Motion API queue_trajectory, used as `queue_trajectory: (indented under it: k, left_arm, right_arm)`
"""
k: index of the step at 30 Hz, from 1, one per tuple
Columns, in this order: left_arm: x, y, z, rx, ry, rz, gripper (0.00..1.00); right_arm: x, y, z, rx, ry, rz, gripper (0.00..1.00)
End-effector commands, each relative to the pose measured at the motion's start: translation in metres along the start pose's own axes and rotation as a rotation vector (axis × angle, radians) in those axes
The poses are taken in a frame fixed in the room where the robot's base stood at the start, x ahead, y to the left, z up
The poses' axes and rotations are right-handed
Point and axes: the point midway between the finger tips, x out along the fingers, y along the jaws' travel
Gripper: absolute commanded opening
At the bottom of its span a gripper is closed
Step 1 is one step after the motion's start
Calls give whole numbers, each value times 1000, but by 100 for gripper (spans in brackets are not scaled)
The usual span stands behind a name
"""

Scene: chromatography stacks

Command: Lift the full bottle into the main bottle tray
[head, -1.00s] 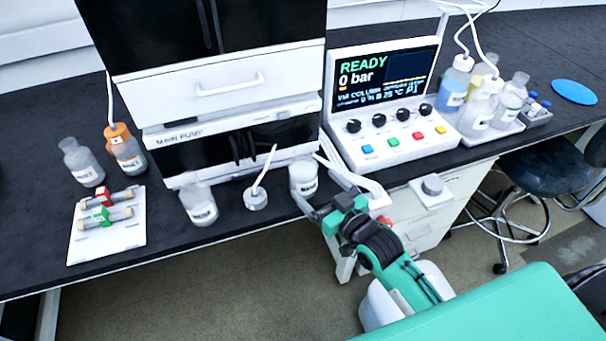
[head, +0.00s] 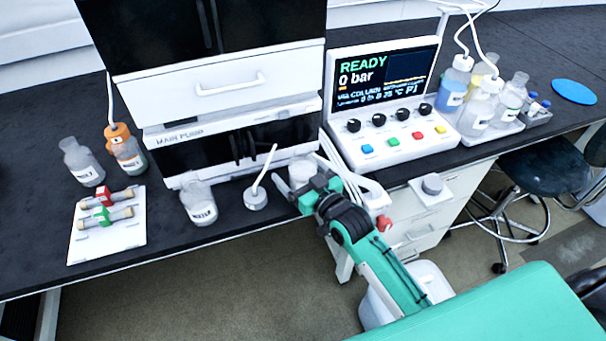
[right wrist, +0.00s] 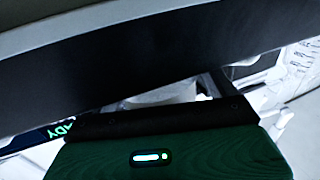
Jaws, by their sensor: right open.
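A clear bottle with whitish contents (head: 303,170) stands on the dark bench, partly hidden by my right gripper (head: 298,192). The gripper's open fingers are around or just in front of it; I cannot tell whether they touch it. In the right wrist view a pale rounded shape (right wrist: 160,97), probably this bottle, shows beyond the dark gripper body. A second labelled bottle (head: 199,206) stands left of the loose cap with tube. A white tray (head: 510,129) holding several bottles is right of the console; I cannot tell if it is the main bottle tray. My left gripper is out of view.
The loose cap with tube (head: 256,201) stands between the two front bottles. The console (head: 395,141) is close on the right. The pump stack (head: 230,130) rises behind. An orange-capped bottle (head: 126,150), a clear bottle (head: 82,164) and a white column holder (head: 110,238) are at left.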

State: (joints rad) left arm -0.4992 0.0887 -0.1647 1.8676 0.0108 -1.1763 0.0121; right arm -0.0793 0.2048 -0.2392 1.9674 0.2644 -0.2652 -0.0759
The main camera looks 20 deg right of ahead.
Motion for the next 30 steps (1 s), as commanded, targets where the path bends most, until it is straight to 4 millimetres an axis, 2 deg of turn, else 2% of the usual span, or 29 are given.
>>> queue_trajectory:
  k: [1, 9, 10, 17, 22, 26, 30]
  left_arm:
    - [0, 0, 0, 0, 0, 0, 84]
    - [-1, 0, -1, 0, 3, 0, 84]
    - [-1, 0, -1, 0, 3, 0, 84]
    - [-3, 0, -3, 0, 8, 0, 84]
    - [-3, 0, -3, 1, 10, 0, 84]
    - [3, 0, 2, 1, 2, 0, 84]
    - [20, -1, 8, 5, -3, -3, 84]
  right_arm:
    - [0, 0, 0, 0, 0, 0, 82]
    - [0, 0, 0, -1, 0, 0, 29]
    - [0, 0, -1, -1, 3, 0, 26]
    - [0, 0, -2, -1, 3, 0, 26]
    - [0, 0, -11, -1, 3, 1, 26]
    - [0, 1, -30, -1, 6, 1, 26]
    - [0, 0, -62, -2, 9, 1, 26]
